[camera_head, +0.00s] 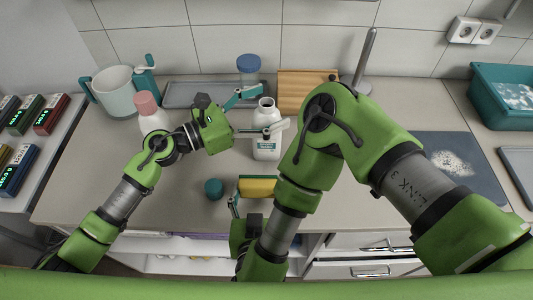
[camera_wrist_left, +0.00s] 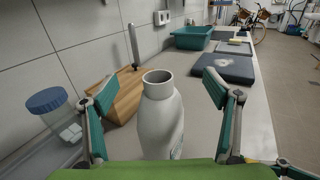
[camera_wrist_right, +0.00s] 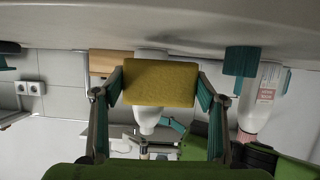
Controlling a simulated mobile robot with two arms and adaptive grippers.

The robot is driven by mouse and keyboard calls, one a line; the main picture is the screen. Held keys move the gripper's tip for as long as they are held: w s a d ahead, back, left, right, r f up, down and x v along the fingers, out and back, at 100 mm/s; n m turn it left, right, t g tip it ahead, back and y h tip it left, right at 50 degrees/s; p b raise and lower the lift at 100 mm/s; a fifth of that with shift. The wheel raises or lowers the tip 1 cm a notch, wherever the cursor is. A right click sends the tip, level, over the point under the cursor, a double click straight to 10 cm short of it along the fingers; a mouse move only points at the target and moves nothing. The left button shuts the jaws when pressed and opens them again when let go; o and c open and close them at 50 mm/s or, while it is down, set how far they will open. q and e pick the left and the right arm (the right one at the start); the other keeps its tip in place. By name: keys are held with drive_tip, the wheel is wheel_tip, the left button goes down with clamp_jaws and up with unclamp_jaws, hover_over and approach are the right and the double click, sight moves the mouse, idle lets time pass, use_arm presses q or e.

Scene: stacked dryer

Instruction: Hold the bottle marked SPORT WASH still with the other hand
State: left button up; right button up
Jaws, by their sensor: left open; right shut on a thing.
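A white bottle (camera_head: 266,147) with an open neck stands upright on the counter; its label is too small to read. It also shows in the left wrist view (camera_wrist_left: 161,125). My left gripper (camera_head: 271,108) is open, with one finger on each side of the bottle; gaps show between fingers and bottle in the left wrist view. My right gripper (camera_wrist_right: 160,85) is shut on a yellow sponge (camera_wrist_right: 160,82), at the counter's front in front of the bottle. The sponge also shows in the head view (camera_head: 258,186). A teal cap (camera_head: 213,188) sits on the counter left of the sponge.
A white bottle with a pink cap (camera_head: 147,106) stands behind my left forearm. A pitcher (camera_head: 115,92), a grey tray (camera_head: 200,95), a blue-lidded jar (camera_head: 249,68) and a wooden board (camera_head: 300,88) are at the back. A dark mat (camera_head: 455,165) and teal bin (camera_head: 500,95) lie right.

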sight(258, 188)
use_arm(q)
drive_tip(key=shift+r, duration=0.15)
use_arm(e)
drive_tip(key=shift+r, duration=0.1)
use_arm(q)
drive_tip(key=shift+r+p, duration=2.35)
drive_tip(key=shift+r, duration=0.55)
use_arm(e)
drive_tip(key=shift+r, duration=2.25)
use_arm(q)
drive_tip(key=o, duration=0.5)
drive_tip(key=shift+o, duration=0.2)
drive_tip(key=shift+f, duration=0.1)
drive_tip(key=v, duration=1.2)
use_arm(e)
drive_tip(key=shift+f, duration=0.1)
